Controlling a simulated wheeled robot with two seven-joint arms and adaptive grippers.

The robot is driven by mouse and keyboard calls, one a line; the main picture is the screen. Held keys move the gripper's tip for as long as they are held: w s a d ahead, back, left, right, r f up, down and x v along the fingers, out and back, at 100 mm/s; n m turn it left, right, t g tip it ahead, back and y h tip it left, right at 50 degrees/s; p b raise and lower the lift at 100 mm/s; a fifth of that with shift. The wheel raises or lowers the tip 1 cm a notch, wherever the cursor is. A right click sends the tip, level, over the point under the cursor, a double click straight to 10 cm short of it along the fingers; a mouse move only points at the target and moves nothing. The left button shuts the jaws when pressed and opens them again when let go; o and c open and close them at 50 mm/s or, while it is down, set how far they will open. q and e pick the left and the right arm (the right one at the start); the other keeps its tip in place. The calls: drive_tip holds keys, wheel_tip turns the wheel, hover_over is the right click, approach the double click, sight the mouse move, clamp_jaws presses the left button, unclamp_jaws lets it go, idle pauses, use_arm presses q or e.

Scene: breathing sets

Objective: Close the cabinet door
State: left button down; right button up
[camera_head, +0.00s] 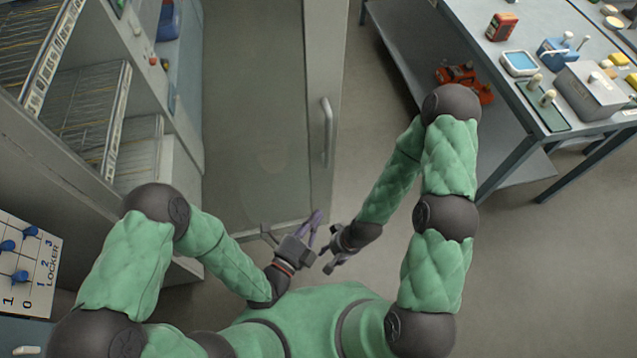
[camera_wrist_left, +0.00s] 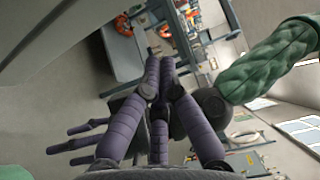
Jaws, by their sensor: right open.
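The cabinet door (camera_head: 255,90) has a large glass pane in a pale grey frame and stands swung out from the grey cabinet (camera_head: 180,110) at the left. Its upright bar handle (camera_head: 327,130) is on the right-hand frame. My left gripper (camera_head: 317,218) is below the handle, near the door's lower right corner; I cannot tell whether it touches the door. In the left wrist view its purple fingers (camera_wrist_left: 160,62) come together with nothing visible between them. My right gripper (camera_head: 325,262) is just below the left one, with spread fingers and empty; its fingers also show in the left wrist view (camera_wrist_left: 85,142).
A metal workbench (camera_head: 510,85) with several devices stands at the upper right, with a red object (camera_head: 458,75) on its lower shelf. A locker board with blue knobs (camera_head: 25,260) is at the lower left. Floor between door and bench is clear.

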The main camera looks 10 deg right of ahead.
sight(330, 177)
use_arm(q)
drive_tip(key=shift+w+a+b+x, duration=0.3)
drive_tip(key=shift+a+x, duration=0.05)
drive_tip(key=shift+x, duration=1.8)
drive_tip(key=shift+w+a+b+x, duration=0.3)
drive_tip(key=shift+a+x, duration=0.05)
drive_tip(key=shift+x, duration=1.8)
drive_tip(key=shift+w+a+b+x, duration=0.3)
drive_tip(key=shift+w+a+x, duration=0.05)
drive_tip(key=shift+x, duration=1.8)
